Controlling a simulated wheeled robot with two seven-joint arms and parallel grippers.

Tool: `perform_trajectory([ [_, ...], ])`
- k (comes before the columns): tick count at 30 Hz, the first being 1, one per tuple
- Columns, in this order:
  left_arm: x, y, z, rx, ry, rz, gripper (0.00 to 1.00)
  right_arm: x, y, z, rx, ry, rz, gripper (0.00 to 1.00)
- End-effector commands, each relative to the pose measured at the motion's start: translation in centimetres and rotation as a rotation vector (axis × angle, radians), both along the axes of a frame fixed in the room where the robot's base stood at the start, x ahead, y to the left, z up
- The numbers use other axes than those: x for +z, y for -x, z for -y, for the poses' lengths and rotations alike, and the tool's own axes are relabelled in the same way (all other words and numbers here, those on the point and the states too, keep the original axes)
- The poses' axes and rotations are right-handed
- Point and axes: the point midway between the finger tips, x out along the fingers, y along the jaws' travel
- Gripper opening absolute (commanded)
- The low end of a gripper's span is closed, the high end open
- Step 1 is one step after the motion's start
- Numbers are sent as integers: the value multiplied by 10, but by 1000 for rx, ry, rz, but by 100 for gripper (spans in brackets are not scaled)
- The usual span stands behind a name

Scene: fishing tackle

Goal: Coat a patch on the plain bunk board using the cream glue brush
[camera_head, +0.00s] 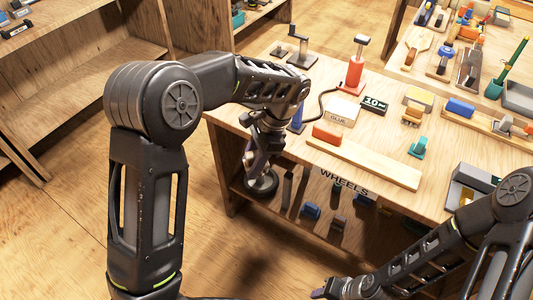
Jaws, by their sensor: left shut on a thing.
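My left gripper (256,166) hangs at the left front corner of the workbench, pointing down, shut on a small pale thing (248,158). This looks like the cream glue brush, but the fingers and wrist hide most of it. A long plain wooden board (375,166) lies along the bench's front edge, to the right of the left gripper and apart from it. It looks like the plain bunk board. A red block (327,133) sits at its left end. A pale box marked GLUE (341,111) stands behind the board. My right gripper (328,291) is low at the bottom edge; its fingers are unclear.
A red bottle jack (354,72), a dark box marked 10 (374,105), a yellow-topped block (418,98) and a teal clamp-like piece (418,147) stand on the bench. Bench top shows between the board and the teal piece.

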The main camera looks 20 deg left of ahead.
Motion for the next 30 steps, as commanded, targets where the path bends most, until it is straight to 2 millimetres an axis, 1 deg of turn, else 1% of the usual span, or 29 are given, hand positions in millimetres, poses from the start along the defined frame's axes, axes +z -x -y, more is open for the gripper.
perform_trajectory([
  [8,0,0,0,17,0,0,5,0,0,0,0,0,0,36],
  [11,-1,0,-1,137,2,2,5,0,0,0,0,0,0,36],
  [15,0,0,-1,386,1,2,5,0,0,0,0,0,0,36],
  [17,0,-1,0,442,1,1,5,0,0,0,0,0,0,36],
  [30,0,0,0,451,0,1,5,0,0,0,0,0,0,36],
])
